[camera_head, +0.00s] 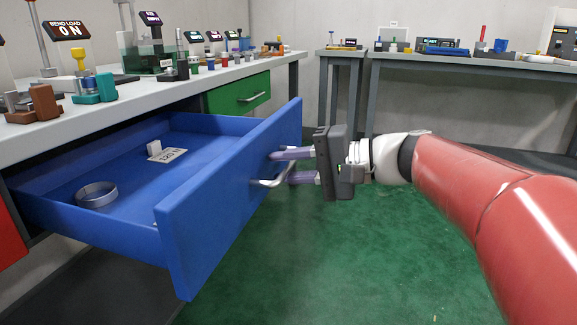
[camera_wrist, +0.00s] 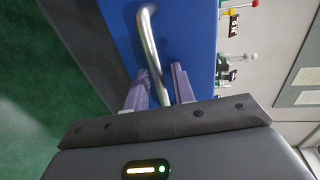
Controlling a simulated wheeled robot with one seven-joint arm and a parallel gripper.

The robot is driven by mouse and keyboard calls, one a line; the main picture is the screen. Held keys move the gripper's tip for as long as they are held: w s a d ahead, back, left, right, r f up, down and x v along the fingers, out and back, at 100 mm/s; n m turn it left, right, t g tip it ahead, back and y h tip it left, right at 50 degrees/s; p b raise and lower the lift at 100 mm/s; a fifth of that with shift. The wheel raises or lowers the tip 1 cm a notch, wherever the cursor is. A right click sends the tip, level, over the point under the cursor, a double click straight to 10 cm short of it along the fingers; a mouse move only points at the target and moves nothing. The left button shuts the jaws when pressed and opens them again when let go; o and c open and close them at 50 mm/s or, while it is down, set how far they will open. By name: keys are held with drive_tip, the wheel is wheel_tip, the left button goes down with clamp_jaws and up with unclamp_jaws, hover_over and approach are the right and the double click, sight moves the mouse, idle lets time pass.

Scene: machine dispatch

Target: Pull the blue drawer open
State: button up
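The blue drawer (camera_head: 221,211) stands far out from the bench in the head view, with its inside showing. Its silver bar handle (camera_head: 268,183) is on the front panel; it also shows in the wrist view (camera_wrist: 149,40). My gripper (camera_head: 283,166) is at the drawer front, its purple fingers pointing at the panel. In the wrist view the fingers (camera_wrist: 160,78) are apart, one on each side of the bar, with a gap showing on at least one side. Contact with the bar cannot be made out for sure.
A grey ring (camera_head: 97,194) and a white labelled piece (camera_head: 167,155) lie in the drawer. The bench top (camera_head: 140,92) holds several devices. Another table (camera_head: 470,64) stands at the back. Green floor (camera_head: 330,260) is clear in front.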

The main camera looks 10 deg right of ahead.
drive_tip(key=v, duration=0.7)
drive_tip(key=shift+s+d+p, duration=0.15)
drive_tip(key=shift+d+p, duration=0.15)
drive_tip(key=shift+d, duration=0.05)
drive_tip(key=s+a+f+g+h+p, duration=0.25)
drive_tip(key=s+f+h+p, duration=0.3)
drive_tip(key=s+f, duration=0.3)
drive_tip(key=s+d+f+n+t+h+p, duration=0.2)
drive_tip(key=s+d+f+n+h, duration=0.2)
drive_tip(key=h, duration=0.5)
drive_tip(key=s+d+f, duration=0.1)
drive_tip(key=s, duration=0.1)
drive_tip(key=shift+s+d+p, duration=0.25)
drive_tip(key=shift+d+p, duration=0.05)
